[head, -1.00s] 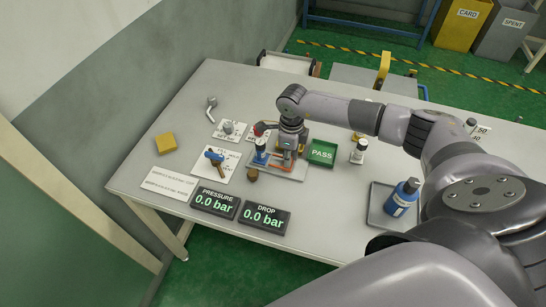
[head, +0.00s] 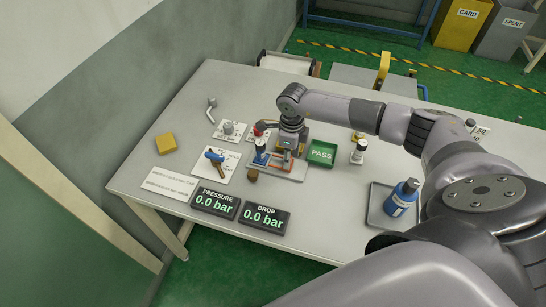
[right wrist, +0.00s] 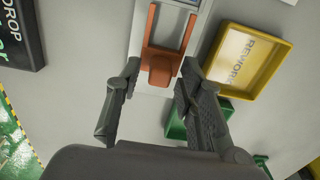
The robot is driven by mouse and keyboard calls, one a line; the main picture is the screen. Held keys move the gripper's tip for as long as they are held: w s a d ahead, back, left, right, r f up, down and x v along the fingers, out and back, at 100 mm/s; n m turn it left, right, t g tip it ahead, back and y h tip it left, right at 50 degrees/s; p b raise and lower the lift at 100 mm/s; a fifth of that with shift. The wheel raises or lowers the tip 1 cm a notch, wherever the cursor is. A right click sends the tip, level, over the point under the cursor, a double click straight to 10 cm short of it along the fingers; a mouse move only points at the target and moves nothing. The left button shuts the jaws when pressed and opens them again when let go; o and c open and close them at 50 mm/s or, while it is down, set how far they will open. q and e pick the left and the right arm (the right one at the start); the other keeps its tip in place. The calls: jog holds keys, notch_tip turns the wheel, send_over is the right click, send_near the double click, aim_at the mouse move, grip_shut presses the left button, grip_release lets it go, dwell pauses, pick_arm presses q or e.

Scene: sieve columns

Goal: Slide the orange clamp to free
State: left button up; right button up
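The orange clamp (right wrist: 159,68) shows in the right wrist view as a U-shaped frame with two long arms and a block at its near end. It lies over a pale base plate. My right gripper (right wrist: 159,74) is open, with one finger on each side of the clamp's block and a visible gap on both sides. In the head view, my right gripper (head: 289,148) points down over the fixture, beside a blue-bodied column (head: 261,152), and largely hides the clamp. My left gripper is not in view.
A green PASS tray (head: 321,153) stands right of the fixture. A yellow REWORK tray (right wrist: 245,60) shows in the wrist view. PRESSURE (head: 215,202) and DROP (head: 264,217) displays, both reading 0.0 bar, stand in front. A blue bottle (head: 403,198) is in a grey tray at right.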

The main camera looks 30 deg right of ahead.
jog(key=shift+r+p, duration=1.65)
jog(key=shift+r, duration=1.05)
jog(key=shift+f, duration=0.1)
